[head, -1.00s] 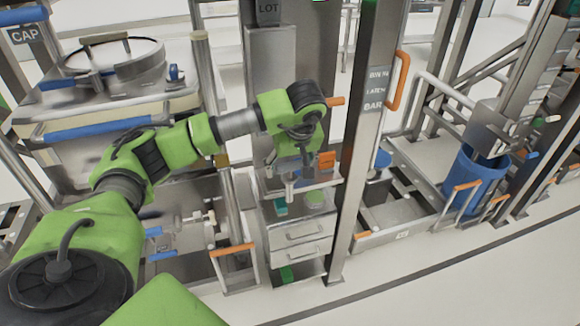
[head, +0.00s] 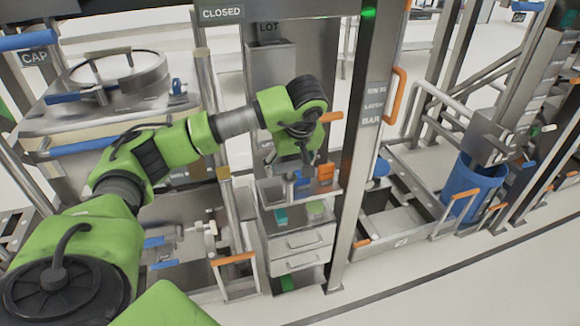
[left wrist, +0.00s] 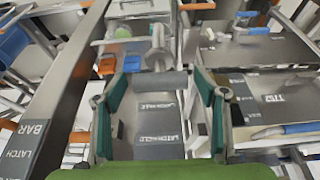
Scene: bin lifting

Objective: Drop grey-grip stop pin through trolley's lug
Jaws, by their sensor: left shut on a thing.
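My left gripper (head: 299,176) is above a small drawer cabinet in the head view. In the left wrist view its teal-padded fingers (left wrist: 160,84) are closed on a grey cylindrical grip (left wrist: 158,80), which lies across between the fingertips. This looks like the stop pin; a pale stem (left wrist: 158,52) shows beyond the grip. In the head view the pin is too small to make out clearly. A low grey trolley-like frame (head: 402,236) with orange handles stands at the right. I cannot make out its lug. My right gripper is not in view.
The cabinet (head: 301,243) has an open tray above its drawers, with orange (head: 325,173) and teal (head: 281,216) items. A steel post (head: 352,150) marked "BAR" stands just right of it. A blue bin (head: 472,187) is farther right. Clear floor (head: 450,290) lies in front.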

